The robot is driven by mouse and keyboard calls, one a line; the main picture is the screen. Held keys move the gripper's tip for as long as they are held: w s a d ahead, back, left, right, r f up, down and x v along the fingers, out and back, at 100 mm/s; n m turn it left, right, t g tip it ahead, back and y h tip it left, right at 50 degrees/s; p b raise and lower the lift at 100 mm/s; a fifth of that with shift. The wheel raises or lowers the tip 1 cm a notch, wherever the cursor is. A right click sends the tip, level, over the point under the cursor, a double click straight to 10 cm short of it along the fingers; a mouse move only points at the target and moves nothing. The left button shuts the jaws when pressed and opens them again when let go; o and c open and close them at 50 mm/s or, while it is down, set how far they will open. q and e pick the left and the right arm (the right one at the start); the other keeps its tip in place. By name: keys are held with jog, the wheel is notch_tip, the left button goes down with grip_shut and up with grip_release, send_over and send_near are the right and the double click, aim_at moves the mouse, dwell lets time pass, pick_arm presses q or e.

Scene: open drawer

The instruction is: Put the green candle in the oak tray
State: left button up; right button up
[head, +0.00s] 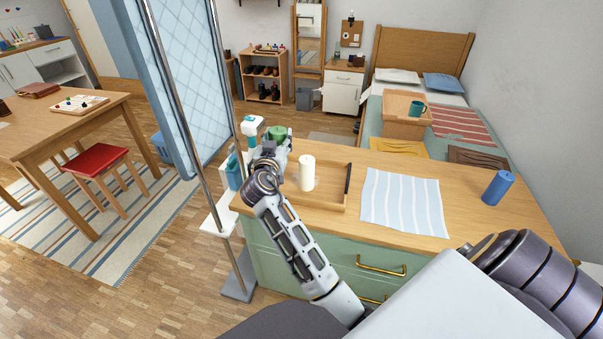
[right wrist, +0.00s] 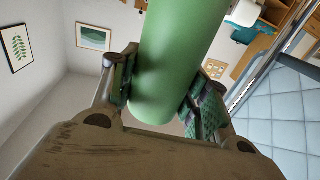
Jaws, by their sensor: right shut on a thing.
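The green candle (head: 278,132) is held up by my right gripper (head: 272,147), above the far left end of the counter. In the right wrist view the candle (right wrist: 175,60) is a thick green cylinder, tilted, between the two fingers (right wrist: 160,95), which are shut on it. The oak tray (head: 331,186) lies on the counter, to the right of and below the gripper in the head view. A cream candle (head: 306,173) stands upright at the tray's left side. My left gripper is not in view.
A striped cloth (head: 405,202) lies right of the tray, and a blue cylinder (head: 498,187) stands farther right. A teal bottle (head: 234,172) stands on a white shelf near a metal pole left of the counter. The tray's right part is clear.

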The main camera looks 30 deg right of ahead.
jog(key=shift+w+d+r, duration=0.1)
jog(key=shift+w+d, duration=0.2)
jog(key=shift+w, duration=0.05)
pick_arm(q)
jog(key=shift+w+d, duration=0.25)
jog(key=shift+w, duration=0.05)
pick_arm(e)
jog(key=shift+s+r, duration=0.1)
